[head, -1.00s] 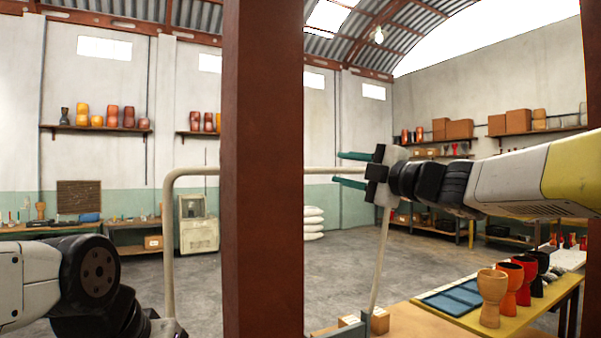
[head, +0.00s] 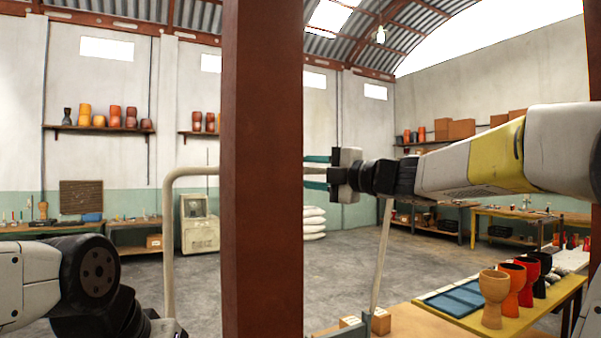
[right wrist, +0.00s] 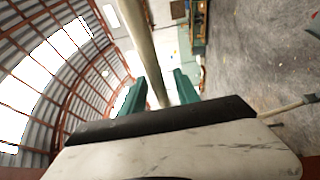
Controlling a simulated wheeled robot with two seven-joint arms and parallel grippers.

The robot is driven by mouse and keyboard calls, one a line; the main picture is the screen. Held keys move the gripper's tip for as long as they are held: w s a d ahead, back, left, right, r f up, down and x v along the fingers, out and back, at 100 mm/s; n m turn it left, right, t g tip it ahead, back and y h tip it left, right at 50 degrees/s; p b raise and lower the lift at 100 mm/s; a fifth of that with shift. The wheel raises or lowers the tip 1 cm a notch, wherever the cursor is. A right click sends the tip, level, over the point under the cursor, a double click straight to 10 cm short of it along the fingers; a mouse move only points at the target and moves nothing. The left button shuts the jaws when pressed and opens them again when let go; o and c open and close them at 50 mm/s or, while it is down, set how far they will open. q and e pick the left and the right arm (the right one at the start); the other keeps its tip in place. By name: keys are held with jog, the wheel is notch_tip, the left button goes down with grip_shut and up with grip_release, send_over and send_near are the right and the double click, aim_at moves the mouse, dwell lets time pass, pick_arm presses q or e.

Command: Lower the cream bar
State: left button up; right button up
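The cream bar (head: 196,171) is a bent tube. Its level top runs behind the red-brown post, and a leg comes down at each side; the right leg (head: 381,250) shows below my right wrist. My right gripper (head: 316,172) points left, with teal fingers above and below the level part and their tips at the post's edge. In the right wrist view the bar (right wrist: 146,50) runs lengthwise between the parted fingers (right wrist: 158,90), with gaps showing on both sides. My left arm is at the lower left; its gripper is not in view.
A red-brown post (head: 262,170) stands close in front and hides the bar's middle. At the lower right a yellow board (head: 460,322) carries several goblet drums (head: 494,298) and a blue tray (head: 455,302). Small boxes (head: 380,322) sit near the right leg.

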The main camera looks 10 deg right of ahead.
grip_shut()
jog(key=shift+f, duration=0.1)
dwell(1.2)
